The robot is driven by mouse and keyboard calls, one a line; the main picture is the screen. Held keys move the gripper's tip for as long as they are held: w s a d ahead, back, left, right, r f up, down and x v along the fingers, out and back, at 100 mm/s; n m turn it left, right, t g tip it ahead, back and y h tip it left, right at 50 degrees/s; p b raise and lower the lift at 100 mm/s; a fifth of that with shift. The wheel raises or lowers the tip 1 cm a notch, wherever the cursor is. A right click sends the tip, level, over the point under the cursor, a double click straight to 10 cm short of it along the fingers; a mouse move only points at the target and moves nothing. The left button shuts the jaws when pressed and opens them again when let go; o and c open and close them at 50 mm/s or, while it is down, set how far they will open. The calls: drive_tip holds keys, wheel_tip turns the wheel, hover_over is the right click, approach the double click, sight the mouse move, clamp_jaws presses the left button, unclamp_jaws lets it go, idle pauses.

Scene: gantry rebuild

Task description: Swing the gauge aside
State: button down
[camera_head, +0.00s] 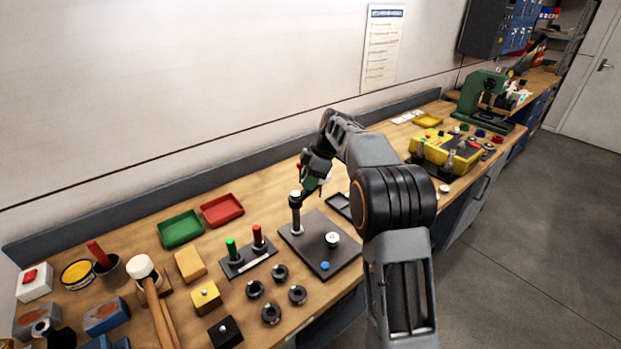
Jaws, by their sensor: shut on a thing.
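The gauge (328,178) shows only as a small pale round edge behind my gripper, beside the top of a dark upright post (297,217). The post stands on a dark square base plate (318,263) on the bench. A white round piece (332,239) and a blue knob (325,266) sit on the plate. My gripper (309,186) is at the height of the post top, shut on the gauge. My arm and gripper hide most of the gauge and the exact grip.
A red tray (222,210) and a green tray (180,229) lie left of the post. A stand with green and red handles (248,258) and several black rings (271,314) lie in front. A yellow fixture (446,152) and green press (484,98) stand farther right. The wall borders the bench.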

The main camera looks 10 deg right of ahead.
drive_tip(key=shift+a+r, duration=0.1)
idle(0.3)
drive_tip(key=c, duration=1.1)
unclamp_jaws()
drive_tip(key=v, duration=0.7)
drive_tip(key=p+v, duration=0.1)
drive_tip(key=v, duration=0.5)
drive_tip(key=shift+w+r, duration=0.2)
drive_tip(key=shift+r, duration=0.2)
